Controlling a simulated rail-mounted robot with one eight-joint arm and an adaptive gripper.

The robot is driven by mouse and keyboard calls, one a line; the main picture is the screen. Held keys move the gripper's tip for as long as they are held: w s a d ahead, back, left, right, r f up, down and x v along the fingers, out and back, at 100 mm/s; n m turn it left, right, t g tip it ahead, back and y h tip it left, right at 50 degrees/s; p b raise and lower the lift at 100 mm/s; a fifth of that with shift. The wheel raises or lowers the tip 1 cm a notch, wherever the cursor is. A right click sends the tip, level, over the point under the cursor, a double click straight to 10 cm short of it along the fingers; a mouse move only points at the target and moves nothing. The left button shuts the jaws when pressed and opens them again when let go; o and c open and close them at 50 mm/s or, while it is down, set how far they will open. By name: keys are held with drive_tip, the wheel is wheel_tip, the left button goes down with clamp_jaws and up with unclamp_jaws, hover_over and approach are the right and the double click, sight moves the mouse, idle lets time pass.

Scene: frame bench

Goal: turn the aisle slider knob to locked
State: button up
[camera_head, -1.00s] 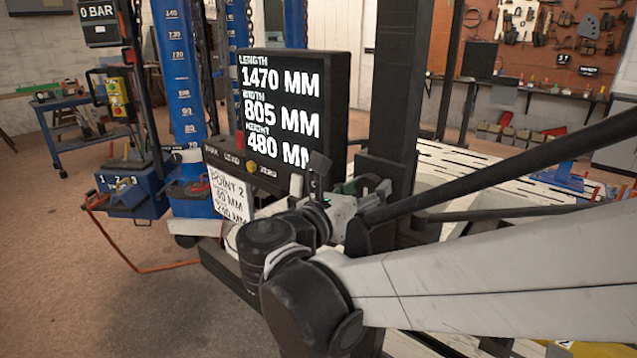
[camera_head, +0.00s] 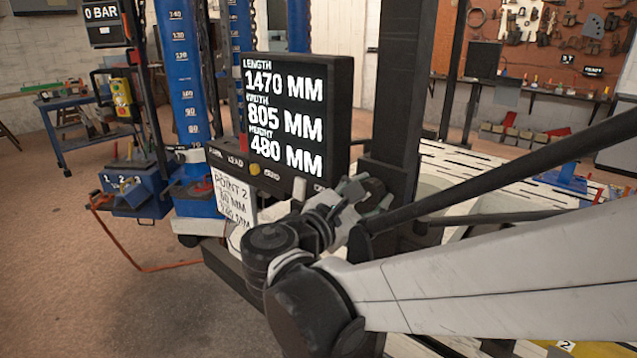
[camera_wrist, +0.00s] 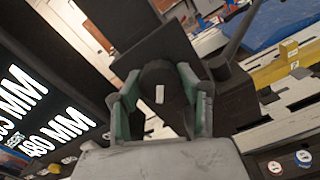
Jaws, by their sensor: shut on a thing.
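The aisle slider knob (camera_wrist: 158,76) is a dark round knob with a short white mark, seen in the wrist view in front of a black upright post. The mark stands nearly upright in that picture. My gripper (camera_wrist: 157,88) has its green-padded fingers on both sides of the knob and is shut on it. In the head view my gripper (camera_head: 360,198) is at the black post (camera_head: 402,110), right of the display. The knob cannot be made out clearly there. No locked label can be read.
A black display (camera_head: 295,115) reading 1470, 805 and 480 MM stands close left of my gripper. A white "POINT 2" card (camera_head: 235,198) hangs below it. Blue columns (camera_head: 182,70) stand farther left. A slotted pale bench (camera_head: 480,165) lies behind the post.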

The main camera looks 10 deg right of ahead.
drive_tip(key=m, duration=0.5)
drive_tip(key=shift+m, duration=0.3)
drive_tip(key=m+p, duration=0.1)
drive_tip(key=m, duration=0.3)
drive_tip(key=shift+m, duration=0.7)
drive_tip(key=o, duration=1.2)
drive_tip(key=shift+c, duration=0.2)
drive_tip(key=shift+a, duration=0.1)
drive_tip(key=v, duration=1.2)
